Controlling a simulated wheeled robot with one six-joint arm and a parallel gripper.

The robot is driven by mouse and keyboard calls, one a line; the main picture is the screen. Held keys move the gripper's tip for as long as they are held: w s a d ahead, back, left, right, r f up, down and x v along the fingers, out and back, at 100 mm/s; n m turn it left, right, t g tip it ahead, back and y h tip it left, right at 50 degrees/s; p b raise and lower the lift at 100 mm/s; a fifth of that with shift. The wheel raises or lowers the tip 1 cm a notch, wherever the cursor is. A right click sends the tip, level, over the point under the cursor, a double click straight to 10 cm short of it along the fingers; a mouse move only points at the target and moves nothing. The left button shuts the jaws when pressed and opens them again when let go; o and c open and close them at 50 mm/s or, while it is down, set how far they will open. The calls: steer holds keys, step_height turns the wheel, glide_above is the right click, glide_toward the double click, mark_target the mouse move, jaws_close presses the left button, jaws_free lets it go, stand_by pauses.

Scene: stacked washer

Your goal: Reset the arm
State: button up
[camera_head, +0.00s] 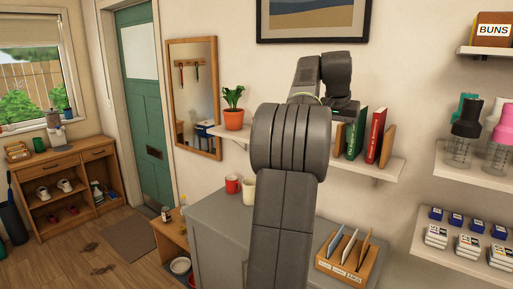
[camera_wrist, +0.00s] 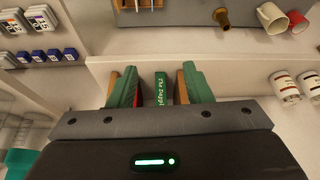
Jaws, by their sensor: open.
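My arm rises through the middle of the head view and bends over at the top. My gripper (camera_head: 341,107) hangs at its end, by the wall shelf with the books, partly hidden by my arm. In the wrist view my gripper's dark body (camera_wrist: 155,140) fills the bottom, with a lit green bar. I cannot tell whether the jaws touch any book.
The wall shelf (camera_head: 383,169) holds a red book (camera_head: 376,136) and a potted plant (camera_head: 233,106). Below are a grey cabinet (camera_head: 212,222), mugs (camera_head: 249,190) and a wooden organizer (camera_head: 349,257). Shelves with bottles and boxes stand at right. Floor (camera_head: 84,247) is open at left.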

steer(key=shift+w+a+f, duration=0.25)
steer(key=shift+a+f, duration=0.05)
steer(key=shift+f, duration=0.35)
steer(key=shift+w+a+f, duration=0.25)
steer(key=shift+f, duration=0.4)
steer(key=shift+w+a+f, duration=0.25)
steer(key=shift+a+f, duration=0.05)
steer(key=shift+f, duration=0.35)
